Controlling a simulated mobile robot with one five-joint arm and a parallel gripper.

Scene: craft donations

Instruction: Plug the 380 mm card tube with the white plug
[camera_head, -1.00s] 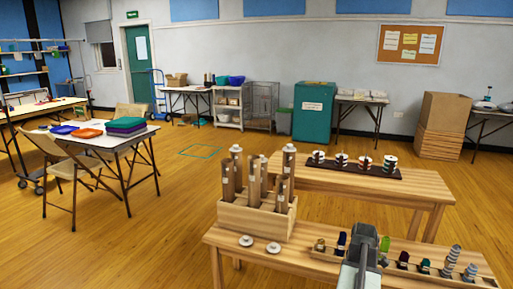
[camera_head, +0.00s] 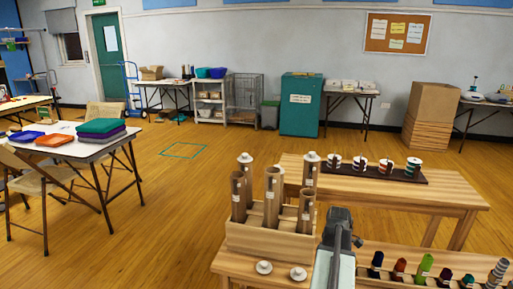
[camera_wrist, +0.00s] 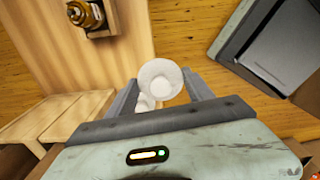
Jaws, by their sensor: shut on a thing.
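My gripper (camera_wrist: 163,92) is shut on a white round plug (camera_wrist: 160,76), which shows between the fingers in the wrist view. In the head view my gripper (camera_head: 338,228) is right of the wooden tube box (camera_head: 262,240), and the held plug is hidden there. Several brown card tubes stand upright in the box. Two at the back, one left (camera_head: 245,190) and one right (camera_head: 311,176), have white tops. The front left tube (camera_head: 238,200), middle tube (camera_head: 272,200) and right tube (camera_head: 306,215) show open tops. Their labels are too small to read, so I cannot tell which is 380 mm.
Two loose white plugs, one (camera_head: 264,267) and another (camera_head: 298,273), lie before the box. Colourful thread cones (camera_head: 424,268) stand in a row at right. Striped spools (camera_head: 387,167) sit on a dark board on the rear bench (camera_head: 440,193). Open floor lies behind and left.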

